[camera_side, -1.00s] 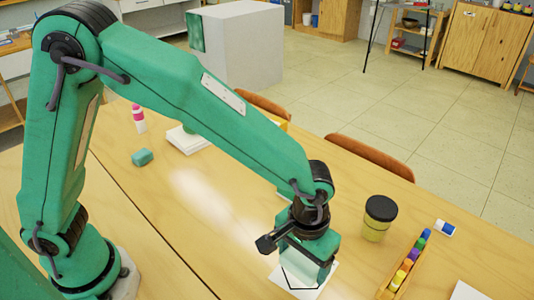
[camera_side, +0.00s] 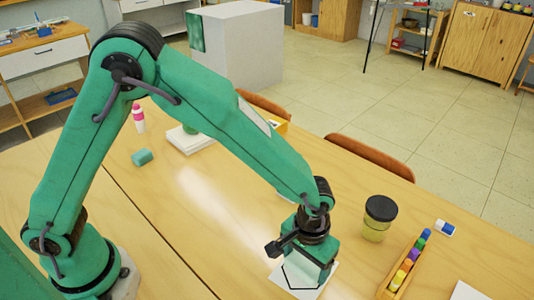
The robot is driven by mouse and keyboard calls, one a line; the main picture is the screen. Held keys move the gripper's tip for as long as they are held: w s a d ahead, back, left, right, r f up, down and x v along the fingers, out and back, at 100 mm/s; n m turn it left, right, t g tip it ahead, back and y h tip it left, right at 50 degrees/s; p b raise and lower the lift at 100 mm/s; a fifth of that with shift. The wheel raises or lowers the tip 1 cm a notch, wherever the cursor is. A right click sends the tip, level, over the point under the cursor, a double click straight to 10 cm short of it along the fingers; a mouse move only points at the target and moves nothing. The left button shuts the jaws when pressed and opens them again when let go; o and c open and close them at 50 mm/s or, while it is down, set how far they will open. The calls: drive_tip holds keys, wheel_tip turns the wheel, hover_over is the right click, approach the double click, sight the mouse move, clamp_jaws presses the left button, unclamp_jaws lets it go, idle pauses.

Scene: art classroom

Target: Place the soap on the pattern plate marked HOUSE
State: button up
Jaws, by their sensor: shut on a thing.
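My gripper (camera_side: 312,272) is at the front right of the table, pointing down, low over the right part of a white pattern plate (camera_side: 290,284). A black house-shaped outline shows on the plate; no word can be read. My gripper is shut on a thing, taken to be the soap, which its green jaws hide. I cannot tell whether the held thing touches the plate.
A dark-lidded jar (camera_side: 378,218) and a wooden tray (camera_side: 395,288) of colored bottles stand right of the gripper. A blue-white block (camera_side: 445,228) lies behind the tray. A teal block (camera_side: 142,157), pink-white bottle (camera_side: 138,120) and white stack (camera_side: 188,143) are farther back left.

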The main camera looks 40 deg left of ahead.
sight(305, 262)
drive_tip(key=shift+f, duration=0.15)
drive_tip(key=o, duration=1)
drive_tip(key=shift+o, duration=0.2)
wheel_tip(305, 262, up, 12)
drive_tip(key=shift+a+r, duration=0.1)
drive_tip(key=shift+r, duration=0.1)
idle(0.6)
